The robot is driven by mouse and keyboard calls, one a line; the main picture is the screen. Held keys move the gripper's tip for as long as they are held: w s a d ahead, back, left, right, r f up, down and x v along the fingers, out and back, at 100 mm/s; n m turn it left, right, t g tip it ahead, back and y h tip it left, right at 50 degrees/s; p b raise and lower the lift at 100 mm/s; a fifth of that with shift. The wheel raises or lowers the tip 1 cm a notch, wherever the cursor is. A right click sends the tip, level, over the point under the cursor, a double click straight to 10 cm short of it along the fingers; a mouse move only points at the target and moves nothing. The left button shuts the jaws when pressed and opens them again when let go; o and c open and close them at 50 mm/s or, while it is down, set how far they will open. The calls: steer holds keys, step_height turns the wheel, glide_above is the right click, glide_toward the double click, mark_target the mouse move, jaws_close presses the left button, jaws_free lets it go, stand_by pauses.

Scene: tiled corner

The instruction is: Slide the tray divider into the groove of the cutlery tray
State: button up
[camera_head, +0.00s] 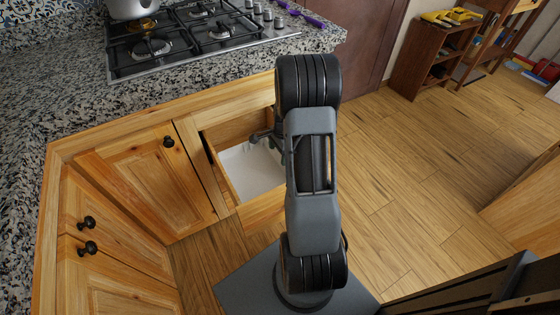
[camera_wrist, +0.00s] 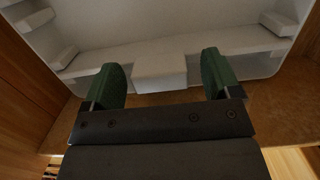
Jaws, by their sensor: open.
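The white cutlery tray (camera_head: 250,172) lies inside an open wooden drawer; my arm hides its right part in the head view. In the wrist view the tray (camera_wrist: 220,25) fills the upper part, with ledges and raised blocks along its walls. A pale squarish piece (camera_wrist: 160,66) shows at the tray's near side, between and beyond my fingertips; I cannot tell whether it is the divider or part of the tray. My gripper (camera_wrist: 162,78) is open, its two green fingertips wide apart with nothing between them. In the head view it is mostly hidden by my arm.
The drawer's wooden front (camera_head: 262,212) and the drawer walls bound the tray closely. A granite worktop (camera_head: 70,100) with a gas hob (camera_head: 200,35) stands behind and left. Cabinet doors (camera_head: 145,180) are at the left. Wooden floor (camera_head: 420,180) is clear to the right.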

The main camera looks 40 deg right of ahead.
steer(key=shift+c, duration=0.2)
steer(key=c, duration=1)
